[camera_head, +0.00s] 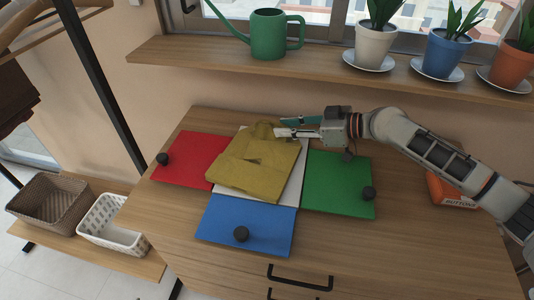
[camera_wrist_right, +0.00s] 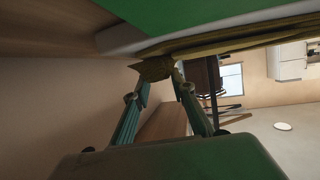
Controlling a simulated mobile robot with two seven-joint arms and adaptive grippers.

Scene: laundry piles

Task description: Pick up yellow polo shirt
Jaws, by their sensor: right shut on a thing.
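The yellow polo shirt (camera_head: 258,165) lies as a folded square on the white middle panel (camera_head: 290,188) of a folding board on the wooden dresser. My right gripper (camera_head: 278,128) comes in from the right at the shirt's far edge. It is shut on a bunched bit of the shirt, which also shows between the fingertips in the right wrist view (camera_wrist_right: 155,70). Most of the shirt still rests on the board. My left gripper is not in view.
The board has red (camera_head: 190,160), green (camera_head: 338,184) and blue (camera_head: 246,226) flaps with black knobs. A shelf above holds a green watering can (camera_head: 268,35) and potted plants. An orange box (camera_head: 450,190) lies under my right arm. Baskets (camera_head: 52,203) stand at left.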

